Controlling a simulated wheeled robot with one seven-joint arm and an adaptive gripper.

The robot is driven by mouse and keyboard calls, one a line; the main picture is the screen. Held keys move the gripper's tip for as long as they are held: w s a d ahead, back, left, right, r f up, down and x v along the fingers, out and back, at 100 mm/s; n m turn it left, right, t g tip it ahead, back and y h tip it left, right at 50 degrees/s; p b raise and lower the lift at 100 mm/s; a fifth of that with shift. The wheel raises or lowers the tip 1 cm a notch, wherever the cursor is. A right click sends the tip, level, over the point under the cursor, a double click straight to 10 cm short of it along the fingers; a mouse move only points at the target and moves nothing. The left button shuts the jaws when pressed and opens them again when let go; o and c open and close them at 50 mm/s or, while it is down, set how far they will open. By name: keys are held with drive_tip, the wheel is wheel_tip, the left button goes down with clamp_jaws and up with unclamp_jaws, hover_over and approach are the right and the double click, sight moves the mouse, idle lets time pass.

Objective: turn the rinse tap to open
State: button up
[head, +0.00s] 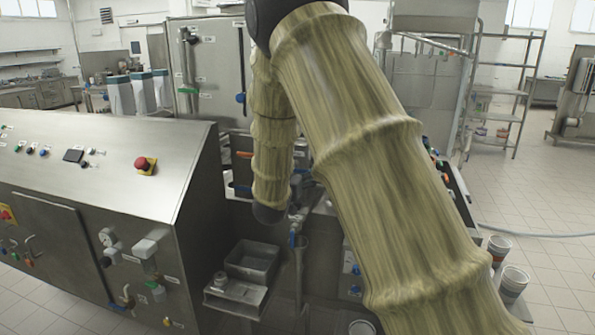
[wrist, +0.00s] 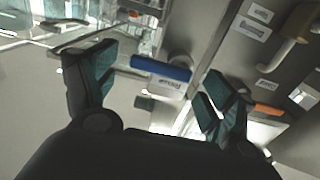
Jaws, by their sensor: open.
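In the wrist view, a blue lever handle (wrist: 161,68) lies ahead, between the lines of my two fingers, with a white label beside it. The label's small text is hard to read, but this looks like the rinse tap. My gripper (wrist: 155,90) is open and empty, its dark green-padded fingers spread to either side of the lever. The lever appears beyond the fingertips; I cannot tell the exact gap. In the head view, my arm hides much of the machine and my gripper is not clearly visible.
An orange handle (wrist: 268,111) sits right of my right finger, and a tan curved handle (wrist: 300,32) is on the metal panel. In the head view, a sloped control console (head: 105,165) stands left, a small metal basin (head: 252,262) below, and cups (head: 499,247) at right.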

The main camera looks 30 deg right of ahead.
drive_tip(key=c, duration=1)
drive_tip(key=shift+f+b, duration=0.2)
drive_tip(key=shift+b, duration=0.2)
drive_tip(key=f+m+b, duration=0.1)
drive_tip(key=m+b, duration=0.5)
drive_tip(key=b, duration=0.1)
drive_tip(key=w+f+m+b, duration=0.1)
drive_tip(key=m+b, duration=0.5)
drive_tip(key=b, duration=0.1)
drive_tip(key=a+f+m+b, duration=0.1)
drive_tip(key=m+b, duration=0.4)
drive_tip(key=b, duration=0.2)
drive_tip(key=shift+w+f+m, duration=0.1)
drive_tip(key=shift+w+m, duration=0.15)
drive_tip(key=shift+m, duration=0.15)
drive_tip(key=shift+a, duration=0.1)
